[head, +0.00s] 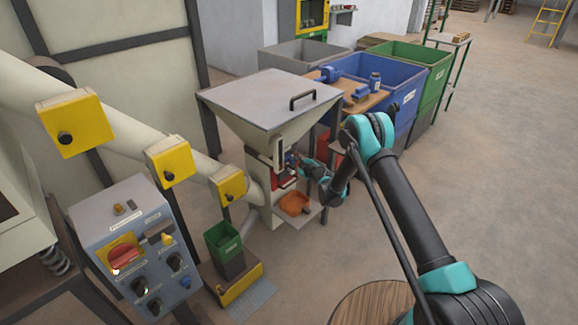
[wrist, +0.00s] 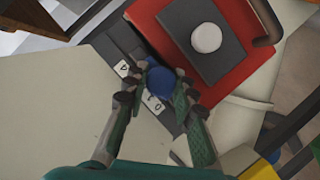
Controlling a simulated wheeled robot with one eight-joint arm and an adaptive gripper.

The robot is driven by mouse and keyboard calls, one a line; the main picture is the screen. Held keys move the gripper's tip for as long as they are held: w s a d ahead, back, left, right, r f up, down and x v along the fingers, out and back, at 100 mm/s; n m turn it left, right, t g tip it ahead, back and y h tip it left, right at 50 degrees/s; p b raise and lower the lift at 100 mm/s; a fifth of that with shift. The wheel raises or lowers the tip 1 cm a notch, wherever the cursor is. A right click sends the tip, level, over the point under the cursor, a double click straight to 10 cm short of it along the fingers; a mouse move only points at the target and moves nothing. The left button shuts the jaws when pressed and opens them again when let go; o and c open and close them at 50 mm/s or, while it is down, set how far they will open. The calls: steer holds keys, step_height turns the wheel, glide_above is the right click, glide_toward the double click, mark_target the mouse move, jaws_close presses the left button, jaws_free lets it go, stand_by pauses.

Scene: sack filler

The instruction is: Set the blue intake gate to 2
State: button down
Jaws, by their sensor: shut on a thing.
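The blue intake gate knob (wrist: 160,81) sits over a dark slotted scale strip (wrist: 112,48) in the wrist view. My gripper (wrist: 157,92) has one finger on each side of the knob and is shut on it. A white label (wrist: 122,68) that looks like 4 shows left of the knob. Another label (wrist: 153,103) that looks like 0 shows below it. Any marks between them are hidden behind the knob and fingers. In the head view my gripper (head: 303,164) reaches the front of the hopper machine (head: 270,103); the knob is too small there to read its setting.
A red box (wrist: 205,40) with a dark plate and white round button lies close above my gripper. An orange tray (head: 294,204) sits lower on the machine. A control panel (head: 140,245) stands at left, and blue (head: 405,95) and green (head: 430,75) bins stand behind.

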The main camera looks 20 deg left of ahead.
steer(key=shift+w+a, duration=0.1)
steer(key=c, duration=1.2)
jaws_free()
steer(key=v, duration=0.7)
steer(key=shift+d+r, duration=0.1)
steer(key=shift+d, duration=0.15)
